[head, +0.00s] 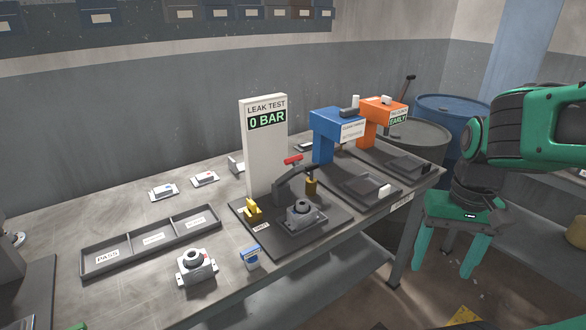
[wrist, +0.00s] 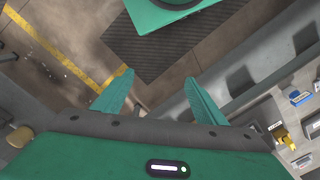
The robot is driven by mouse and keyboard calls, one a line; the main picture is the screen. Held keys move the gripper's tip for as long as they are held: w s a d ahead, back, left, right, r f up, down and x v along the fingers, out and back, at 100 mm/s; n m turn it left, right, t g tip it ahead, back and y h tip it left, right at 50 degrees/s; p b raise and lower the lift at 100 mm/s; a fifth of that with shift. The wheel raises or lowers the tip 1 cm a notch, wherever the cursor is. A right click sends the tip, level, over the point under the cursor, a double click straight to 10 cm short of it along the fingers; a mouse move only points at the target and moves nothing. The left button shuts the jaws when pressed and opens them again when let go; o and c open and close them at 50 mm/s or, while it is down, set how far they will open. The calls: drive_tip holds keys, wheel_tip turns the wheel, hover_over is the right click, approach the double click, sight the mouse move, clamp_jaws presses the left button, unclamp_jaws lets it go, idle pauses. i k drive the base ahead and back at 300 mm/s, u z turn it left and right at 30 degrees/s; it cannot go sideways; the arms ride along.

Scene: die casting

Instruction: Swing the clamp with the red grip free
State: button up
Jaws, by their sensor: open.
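The red grip (head: 293,160) tops the dark clamp arm (head: 290,180) at the leak test station, in the middle of the bench in the head view. The clamp arm reaches right over a grey casting (head: 304,214) on the station's dark base plate. A brass-coloured cylinder (head: 311,186) hangs at the arm's end; whether it touches the casting is unclear. My gripper (head: 455,258) is open and empty, fingers pointing down, off the bench's right end and well away from the clamp. Its spread fingers show in the wrist view (wrist: 158,95) above the floor.
The leak test panel (head: 265,140) reads 0 BAR behind the clamp. A blue post station (head: 337,128) and an orange one (head: 382,115) stand between clamp and gripper. A sorting tray (head: 150,250) and another casting (head: 196,267) lie left. Drums (head: 450,115) stand behind my arm.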

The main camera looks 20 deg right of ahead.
sight(298, 168)
drive_tip(key=z, duration=1.45)
drive_tip(key=k, duration=1.3)
drive_tip(key=u, duration=1.35)
drive_tip(key=i, duration=1)
drive_tip(key=u, duration=0.05)
